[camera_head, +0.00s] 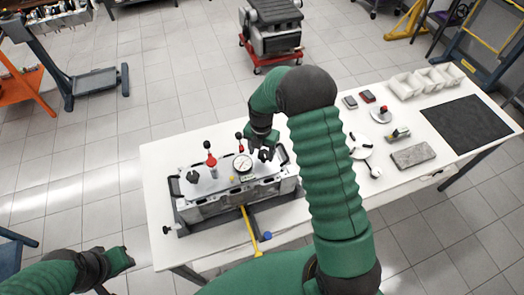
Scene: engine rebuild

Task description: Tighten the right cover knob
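The engine unit (222,202) sits on the left part of the white table, with a light cover plate on top. A black cover knob (192,177) stands at the left end of the cover. My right gripper (264,154) points down at the right end of the cover. It hides whatever knob is there, so I cannot tell whether its fingers are around it or touching it. My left gripper (123,256) is over the floor at lower left, away from the table. Its fingers are too small to read.
A yellow-handled tool (250,231) lies at the engine's front. To the right on the white table (345,98) are a round plate (381,115), a grey block (413,155), white bins (405,85) and a black mat (466,125). My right arm hides the table's middle.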

